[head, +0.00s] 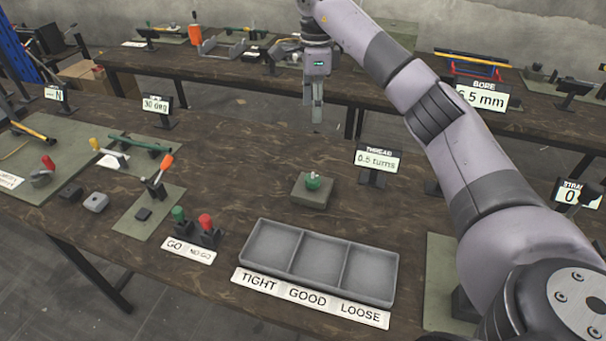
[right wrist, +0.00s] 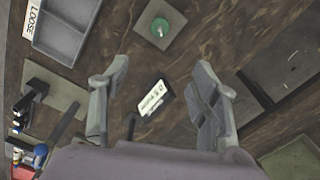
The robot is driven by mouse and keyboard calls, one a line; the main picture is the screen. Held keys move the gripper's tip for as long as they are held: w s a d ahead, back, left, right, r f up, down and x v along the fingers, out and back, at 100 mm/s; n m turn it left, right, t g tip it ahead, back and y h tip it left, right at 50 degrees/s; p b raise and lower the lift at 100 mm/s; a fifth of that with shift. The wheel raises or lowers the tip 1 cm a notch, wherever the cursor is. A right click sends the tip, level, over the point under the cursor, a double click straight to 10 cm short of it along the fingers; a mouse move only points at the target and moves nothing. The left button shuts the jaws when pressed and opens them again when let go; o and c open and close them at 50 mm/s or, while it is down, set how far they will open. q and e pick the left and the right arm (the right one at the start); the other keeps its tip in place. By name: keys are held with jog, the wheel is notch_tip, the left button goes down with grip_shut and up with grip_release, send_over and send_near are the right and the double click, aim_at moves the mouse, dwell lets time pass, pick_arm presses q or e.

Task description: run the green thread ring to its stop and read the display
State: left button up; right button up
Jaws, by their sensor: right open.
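The green thread ring (head: 313,182) sits on a small square grey-green block (head: 313,192) on the dark wooden table. In the right wrist view the ring (right wrist: 159,27) is beyond my fingertips, near the top edge. The thread display (head: 377,163) stands right of the block and reads "0.5 turns" in the head view. It also shows between my fingers in the right wrist view (right wrist: 154,98). My right gripper (head: 317,116) is open and empty, raised above the table behind the ring, apart from it. My left gripper is not in view.
A grey tray (head: 320,223) with three compartments, labelled TIGHT, GOOD and LOOSE, stands in front of the ring. Green and red GO and NO-GO gauges (head: 206,222) stand left of it. Other displays and fixtures line the table; the wood around the block is clear.

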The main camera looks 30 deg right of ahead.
notch_tip(320, 180, down, 3)
jog(key=b, duration=0.5)
send_over(313, 177)
notch_tip(313, 177, down, 5)
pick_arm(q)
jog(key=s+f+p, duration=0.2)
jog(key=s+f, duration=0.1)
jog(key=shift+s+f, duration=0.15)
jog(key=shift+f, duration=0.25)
pick_arm(e)
notch_tip(313, 177, down, 15)
jog(key=shift+a+r, duration=0.1)
jog(key=c, duration=1.1)
jog(key=shift+c, duration=0.2)
